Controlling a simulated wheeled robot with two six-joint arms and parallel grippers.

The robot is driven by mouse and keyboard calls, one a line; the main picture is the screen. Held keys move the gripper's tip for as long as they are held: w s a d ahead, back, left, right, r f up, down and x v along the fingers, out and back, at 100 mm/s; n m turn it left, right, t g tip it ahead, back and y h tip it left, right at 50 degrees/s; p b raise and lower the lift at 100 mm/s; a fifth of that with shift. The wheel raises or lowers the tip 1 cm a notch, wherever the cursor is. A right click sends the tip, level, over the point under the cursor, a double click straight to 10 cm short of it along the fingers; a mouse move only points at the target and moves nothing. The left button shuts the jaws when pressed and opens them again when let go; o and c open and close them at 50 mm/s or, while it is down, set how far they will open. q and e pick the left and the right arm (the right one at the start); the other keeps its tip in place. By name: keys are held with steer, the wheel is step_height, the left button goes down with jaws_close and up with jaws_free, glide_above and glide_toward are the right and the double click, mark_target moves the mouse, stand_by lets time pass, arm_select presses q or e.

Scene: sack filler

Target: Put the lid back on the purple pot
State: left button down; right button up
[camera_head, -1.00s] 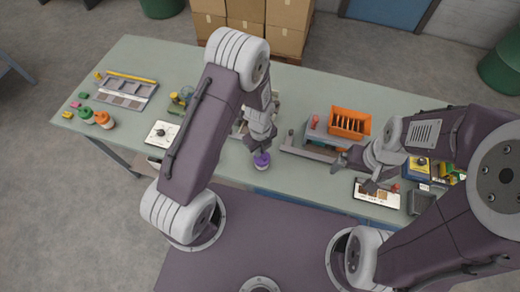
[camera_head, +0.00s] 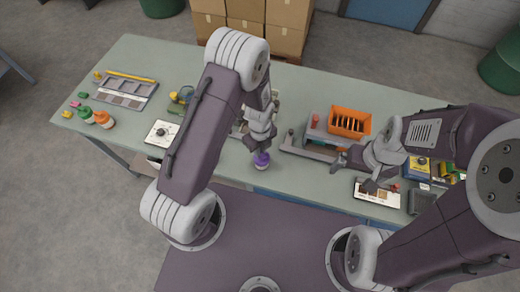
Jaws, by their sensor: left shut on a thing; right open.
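The purple pot (camera_head: 262,164) stands upright near the front edge of the bench, at the middle of the view. My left gripper (camera_head: 262,151) points down right over it and is shut on what looks like the pot's purple lid. The fingers hide most of the lid, and I cannot tell whether it sits level on the rim. My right gripper (camera_head: 354,173) is open and empty, low over the bench to the right of the pot.
A green pot (camera_head: 86,113) and an orange pot (camera_head: 104,120) stand at the left end of the bench (camera_head: 225,165). A white scale-like device (camera_head: 160,134) lies left of my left arm. An orange bin (camera_head: 349,122) and grey fixture (camera_head: 308,151) lie to the right.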

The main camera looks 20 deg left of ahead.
arm_select(q)
steer(key=c, duration=0.9)
jaws_free()
steer(key=shift+r, duration=0.1)
step_height(320, 180, up, 7)
steer(key=p, duration=0.6)
jaws_close()
steer(key=shift+f, duration=0.25)
stand_by(1.1)
